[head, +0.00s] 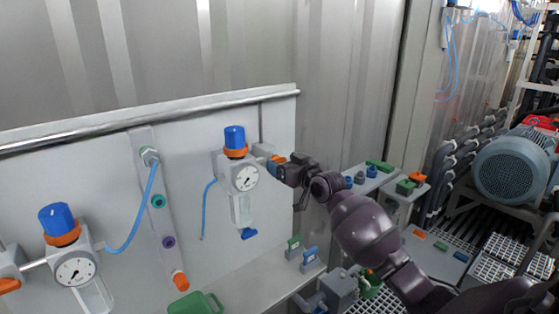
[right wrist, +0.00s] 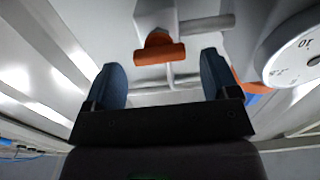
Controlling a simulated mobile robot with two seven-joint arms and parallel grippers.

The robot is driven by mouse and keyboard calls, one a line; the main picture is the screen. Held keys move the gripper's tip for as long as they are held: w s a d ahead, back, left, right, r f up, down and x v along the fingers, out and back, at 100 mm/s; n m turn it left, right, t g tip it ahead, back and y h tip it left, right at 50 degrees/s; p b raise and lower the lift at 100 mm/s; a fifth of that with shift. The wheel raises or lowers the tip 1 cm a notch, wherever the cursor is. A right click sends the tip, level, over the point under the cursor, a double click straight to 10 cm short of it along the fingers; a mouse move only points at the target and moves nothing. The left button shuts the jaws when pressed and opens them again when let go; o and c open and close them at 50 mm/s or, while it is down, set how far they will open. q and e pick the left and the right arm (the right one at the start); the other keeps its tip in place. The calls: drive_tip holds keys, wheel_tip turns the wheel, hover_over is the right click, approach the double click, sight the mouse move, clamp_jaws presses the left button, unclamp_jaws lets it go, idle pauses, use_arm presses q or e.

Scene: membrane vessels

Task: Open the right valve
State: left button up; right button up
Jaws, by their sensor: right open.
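The right valve has an orange handle (head: 278,159) on a light grey body just right of the right regulator (head: 241,176) on the white panel. In the right wrist view the orange handle (right wrist: 159,54) shows near the top middle, mounted on a grey pipe piece. My right gripper (head: 288,171) is at the handle in the head view and partly covers it. In the right wrist view its two dark blue fingers (right wrist: 163,70) are spread wide, with the handle between and beyond their tips. No contact can be made out. My left gripper is not in view.
The right regulator's round gauge (right wrist: 297,48) is close to the right finger in the wrist view. A left regulator (head: 75,268) with a blue knob hangs at lower left. A ledge below holds small green and blue valves (head: 310,257). A motor (head: 513,167) stands far right.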

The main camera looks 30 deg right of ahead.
drive_tip(key=shift+w+a, duration=0.1)
drive_tip(key=shift+w, duration=1.05)
drive_tip(key=shift+c, duration=0.2)
drive_tip(key=c, duration=0.9)
